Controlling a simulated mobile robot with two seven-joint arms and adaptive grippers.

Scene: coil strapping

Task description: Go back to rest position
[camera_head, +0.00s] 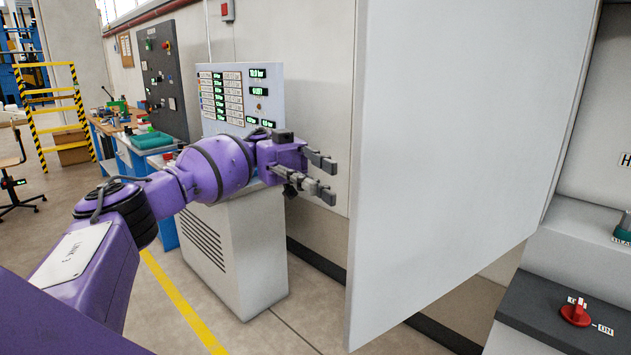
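My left arm comes in from the left in the head view, purple with black bands. My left gripper (326,177) is held in the air in front of the grey control cabinet and just left of a large pale panel. Its two grey fingers are apart with a gap between them, and nothing shows in the gap. My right gripper is not in view.
The control cabinet (232,255) with digital displays stands behind my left arm. The large pale panel (455,150) fills the centre right. A red switch (575,312) sits on a dark surface at lower right. A blue workbench (133,160) and yellow ladder (38,128) stand at left.

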